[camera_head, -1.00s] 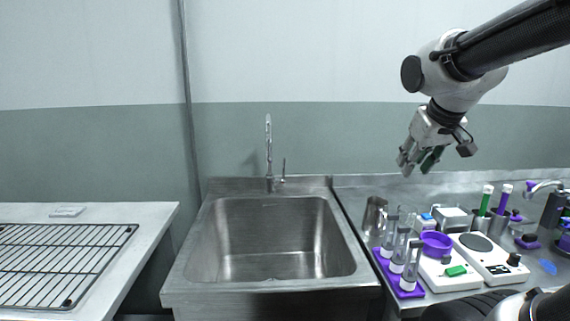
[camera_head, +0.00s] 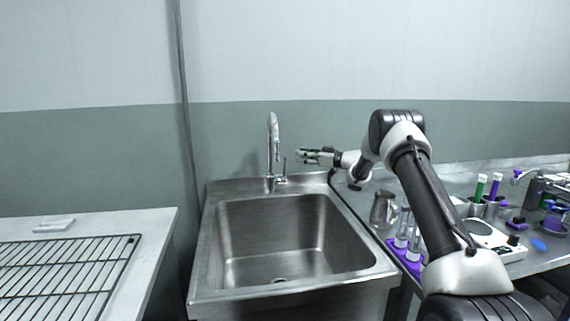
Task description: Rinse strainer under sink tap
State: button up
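The sink tap (camera_head: 272,145) is a tall chrome gooseneck at the back of the steel sink (camera_head: 212,250). Its thin upright lever (camera_head: 284,168) stands just right of the spout's base. My gripper (camera_head: 300,156) points left, a little right of the lever's top, with a small gap in the picture. Its fingers look slightly apart, with nothing between them. I cannot tell its depth relative to the lever. The basin looks empty, with a drain hole at its bottom, and no water stream shows. I cannot make out a strainer in view.
A metal jug (camera_head: 383,208) stands right of the sink, beside glass bottles on a purple tray (camera_head: 412,262). My arm crosses that counter and hides part of it. Tubes (camera_head: 487,186) stand farther right. A wire rack (camera_head: 125,262) lies on the left table.

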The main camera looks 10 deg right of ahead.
notch_tip(320, 180, down, 3)
jog(key=a+g+y, duration=0.1)
jog(key=y, duration=0.1)
send_over(285, 176)
jog(key=shift+w+f+n, duration=0.25)
jog(key=shift+n, duration=0.05)
grip_shut()
